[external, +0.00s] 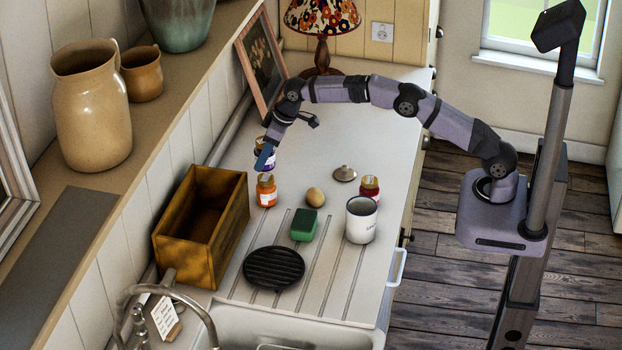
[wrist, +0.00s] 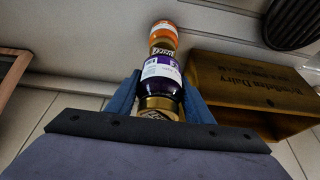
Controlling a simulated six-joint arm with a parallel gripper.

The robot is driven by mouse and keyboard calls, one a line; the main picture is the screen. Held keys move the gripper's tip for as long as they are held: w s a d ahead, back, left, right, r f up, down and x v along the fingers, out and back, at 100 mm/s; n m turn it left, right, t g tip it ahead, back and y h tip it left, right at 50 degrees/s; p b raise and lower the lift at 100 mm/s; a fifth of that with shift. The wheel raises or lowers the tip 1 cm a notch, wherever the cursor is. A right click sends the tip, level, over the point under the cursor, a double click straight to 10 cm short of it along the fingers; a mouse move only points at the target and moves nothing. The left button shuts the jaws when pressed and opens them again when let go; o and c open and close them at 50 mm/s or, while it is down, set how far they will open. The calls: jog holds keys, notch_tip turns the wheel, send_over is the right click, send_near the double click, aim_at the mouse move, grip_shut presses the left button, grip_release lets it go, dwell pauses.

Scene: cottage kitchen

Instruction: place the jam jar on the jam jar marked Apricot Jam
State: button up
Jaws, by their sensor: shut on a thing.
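My gripper (external: 265,160) is shut on a purple jam jar (wrist: 161,80) with a gold lid and a pale label. In the external view the held jar (external: 271,158) is partly hidden by my fingers, just above an orange jam jar (external: 266,192). The orange jar stands upright on the worktop. In the wrist view the orange jar (wrist: 163,32) lines up with the far end of the purple jar. I cannot tell whether the two jars touch. The orange jar's label is too small to read.
A wooden crate (external: 234,220) stands left of the orange jar. The worktop behind is mostly clear.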

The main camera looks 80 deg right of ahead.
aim_at(265, 166)
jog(key=shift+f+p, duration=0.65)
jog(key=shift+f, duration=1.15)
jog(key=shift+f, duration=0.15)
jog(key=o, duration=1.4)
jog(key=shift+o, duration=0.2)
jog(key=b+v, duration=0.4)
jog(key=v, duration=0.8)
